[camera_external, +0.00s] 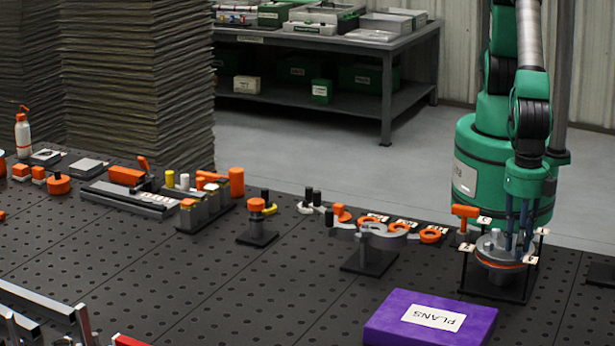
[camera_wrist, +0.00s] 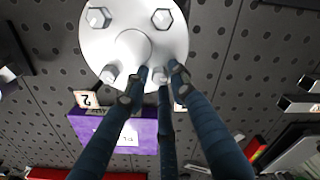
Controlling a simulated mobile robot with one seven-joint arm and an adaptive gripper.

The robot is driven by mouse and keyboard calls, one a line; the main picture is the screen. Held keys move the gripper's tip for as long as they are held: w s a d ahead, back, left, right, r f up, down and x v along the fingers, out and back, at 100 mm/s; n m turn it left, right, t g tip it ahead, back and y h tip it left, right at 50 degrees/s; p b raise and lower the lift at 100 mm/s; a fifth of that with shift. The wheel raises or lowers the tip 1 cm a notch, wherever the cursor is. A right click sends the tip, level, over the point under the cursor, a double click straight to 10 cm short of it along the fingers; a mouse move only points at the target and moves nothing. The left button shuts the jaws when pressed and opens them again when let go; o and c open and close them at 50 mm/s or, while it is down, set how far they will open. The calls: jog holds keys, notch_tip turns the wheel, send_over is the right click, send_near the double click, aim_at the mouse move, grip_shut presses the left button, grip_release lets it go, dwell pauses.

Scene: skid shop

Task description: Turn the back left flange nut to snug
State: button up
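The round grey flange (camera_external: 500,250) with an orange ring sits in a black stand at the right of the bench. In the wrist view its pale plate (camera_wrist: 135,20) has a raised round centre and hex nuts at its upper left (camera_wrist: 98,17), upper right (camera_wrist: 162,18), lower left (camera_wrist: 108,73) and lower right (camera_wrist: 160,75). My gripper (camera_wrist: 158,78) has three dark blue fingers, with tips grouped closely around the lower-right nut. They partly hide it, and I cannot tell whether they touch it. In the external view my gripper (camera_external: 517,240) points down at the flange top.
Small numbered tags (camera_external: 530,260) stand around the flange. A purple PLANS box (camera_external: 390,318) lies near the front. A grey fixture with orange rings (camera_external: 385,235) stands to the left. An orange-topped part (camera_external: 465,212) stands just behind and left of the flange.

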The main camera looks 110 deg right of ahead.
jog(key=n, duration=0.9)
notch_tip(320, 180, up, 14)
jog(key=w+d+r+m+b, duration=0.1)
jog(key=w+d+r+m, duration=0.2)
jog(key=d, duration=0.3)
jog(key=w+d+r+m+t, duration=0.1)
jog(key=w+d+r+m, duration=0.2)
jog(key=d, duration=0.4)
jog(key=w+d+r+m+y+b, duration=0.1)
jog(key=w+d+r+m, duration=0.1)
jog(key=w+d+r, duration=0.2)
jog(key=d, duration=0.3)
jog(key=shift+w+r+m+b, duration=0.2)
jog(key=shift+w+m+b, duration=0.1)
jog(key=shift+m+b, duration=0.1)
